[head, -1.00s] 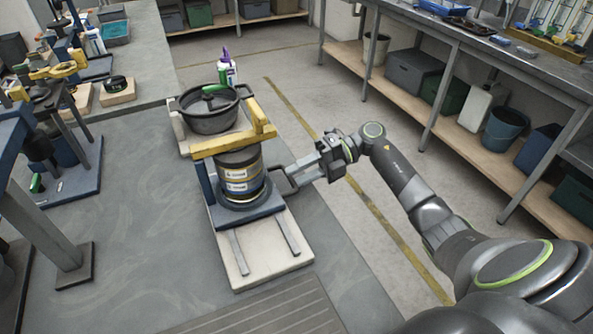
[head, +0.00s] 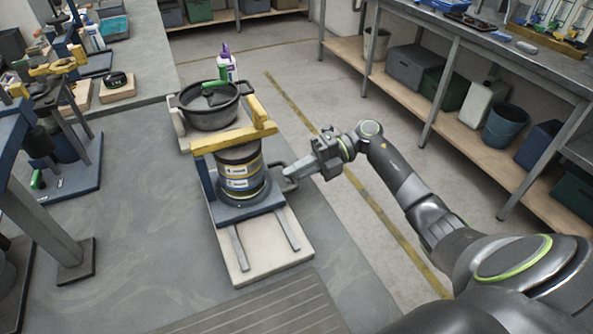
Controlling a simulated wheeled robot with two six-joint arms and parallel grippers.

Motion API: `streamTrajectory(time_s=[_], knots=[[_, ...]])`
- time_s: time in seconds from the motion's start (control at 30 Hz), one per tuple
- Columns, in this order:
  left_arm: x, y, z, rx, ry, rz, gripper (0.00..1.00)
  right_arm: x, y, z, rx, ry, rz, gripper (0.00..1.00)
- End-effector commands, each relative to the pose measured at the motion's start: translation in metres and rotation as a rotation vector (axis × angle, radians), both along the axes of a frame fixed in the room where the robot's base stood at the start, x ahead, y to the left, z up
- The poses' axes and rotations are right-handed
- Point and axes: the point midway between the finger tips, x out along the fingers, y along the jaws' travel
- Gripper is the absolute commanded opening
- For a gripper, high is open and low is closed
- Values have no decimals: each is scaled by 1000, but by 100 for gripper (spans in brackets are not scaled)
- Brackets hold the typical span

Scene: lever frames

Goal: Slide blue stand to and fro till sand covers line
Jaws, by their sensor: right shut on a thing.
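The blue stand (head: 252,209) sits on a pale board with two dark rails (head: 289,229). It carries a stack of dark round pans with brass-coloured bands and white labels (head: 240,170). A yellow bar (head: 235,140) crosses above the stack. A grey handle sticks out on the stack's right side. My right gripper (head: 296,172) comes in from the right and is shut on the handle (head: 286,184). The inside of the stack is hidden, so I see neither sand nor a line. My left gripper is not in view.
Behind the bar stands a dark pot (head: 209,112) with a green-handled tool in it; a purple-capped bottle (head: 226,62) is beyond. Other blue-and-yellow apparatus (head: 72,165) stands at left. Bare grey bench top (head: 150,220) lies left of the board. A ribbed mat (head: 265,312) lies in front.

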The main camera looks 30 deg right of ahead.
Motion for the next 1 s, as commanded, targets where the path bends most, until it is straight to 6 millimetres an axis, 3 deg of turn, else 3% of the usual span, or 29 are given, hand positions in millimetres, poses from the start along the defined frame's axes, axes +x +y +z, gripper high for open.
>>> streamTrajectory(time_s=[0.5, 0.9, 0.93, 1.0], knots=[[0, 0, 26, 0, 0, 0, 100, -78, 3, -1, -4, 4, -1, 0], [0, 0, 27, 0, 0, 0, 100, -85, 4, -2, -3, 5, 5, 0], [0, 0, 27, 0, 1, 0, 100, -85, 4, -2, -3, 5, 5, 13], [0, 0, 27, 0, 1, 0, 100, -85, 4, -2, -3, 5, 4, 22]])
